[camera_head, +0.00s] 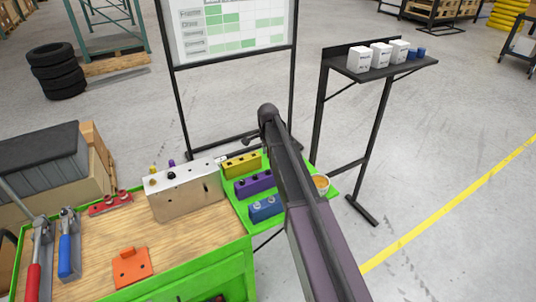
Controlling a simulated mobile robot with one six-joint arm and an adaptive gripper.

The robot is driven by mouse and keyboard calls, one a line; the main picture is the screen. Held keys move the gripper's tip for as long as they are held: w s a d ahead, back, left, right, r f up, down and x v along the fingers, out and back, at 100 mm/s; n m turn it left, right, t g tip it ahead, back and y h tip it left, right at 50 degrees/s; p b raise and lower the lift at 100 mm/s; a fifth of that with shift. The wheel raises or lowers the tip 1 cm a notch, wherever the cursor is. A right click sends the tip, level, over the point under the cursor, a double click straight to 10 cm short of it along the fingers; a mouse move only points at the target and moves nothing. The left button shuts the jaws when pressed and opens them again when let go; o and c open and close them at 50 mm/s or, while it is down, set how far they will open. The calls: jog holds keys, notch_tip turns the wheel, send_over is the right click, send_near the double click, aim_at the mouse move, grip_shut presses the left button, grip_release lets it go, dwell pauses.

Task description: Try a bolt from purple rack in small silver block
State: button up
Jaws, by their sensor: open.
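The purple rack (253,184) lies on the green side shelf, between a yellow rack (241,163) and a blue rack (266,208). Dark round spots show on it; I cannot tell bolts from empty holes. A silver block (186,196) stands on the wooden bench top to its left, with holes in its upper face. A yellow bolt head (153,170) and a purple bolt head (171,163) show at its back edge. It is the only silver block I make out clearly. My arm rises over the shelf's right part; my gripper cannot be made out.
A red rack (110,203), an orange plate (131,267) and red- and blue-handled clamps (68,250) lie on the bench (190,245). A small orange-filled cup (321,184) sits right of my arm. A whiteboard (235,30) and a black stand (380,68) with white boxes stand behind.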

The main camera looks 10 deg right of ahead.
aim_at(268, 170)
jog(key=shift+f+b, duration=1.75)
jog(key=shift+f, duration=0.35)
jog(key=shift+f+b, duration=2.4)
jog(key=shift+b, duration=0.05)
jog(key=shift+r+p, duration=0.25)
jog(key=shift+p, duration=0.05)
jog(key=shift+c, duration=0.2)
grip_shut()
jog(key=shift+r, duration=0.25)
jog(key=shift+r+p, duration=3.3)
jog(key=shift+p, duration=0.2)
